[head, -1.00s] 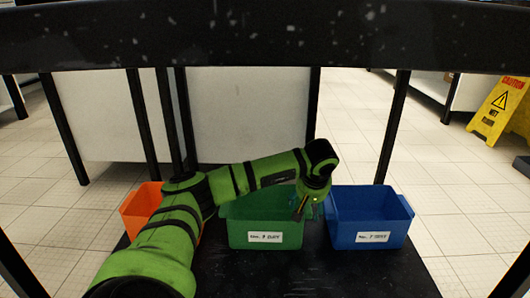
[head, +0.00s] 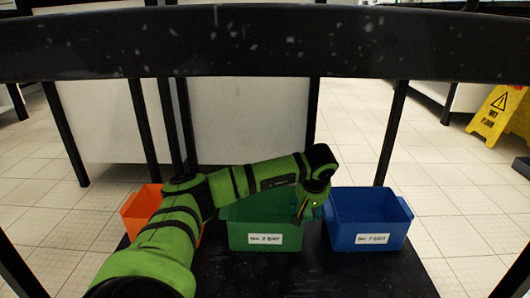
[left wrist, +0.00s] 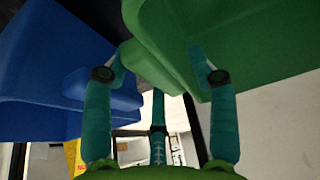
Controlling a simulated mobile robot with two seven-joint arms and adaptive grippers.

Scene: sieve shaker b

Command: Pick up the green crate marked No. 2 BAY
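The green crate (head: 265,238) stands between two other crates on the black shelf. Its front carries a white label (head: 264,239) whose print is too small to read surely. My left gripper (head: 300,213) is at the crate's right side, by the gap to the blue crate (head: 368,228). My right gripper is not in view.
The blue crate also shows close on the left in the left wrist view (left wrist: 40,70). An orange crate (head: 140,210) stands left, partly behind my left arm. A black beam (head: 265,45) crosses above, with posts around the black shelf (head: 300,275). A yellow sign (head: 497,112) stands beyond.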

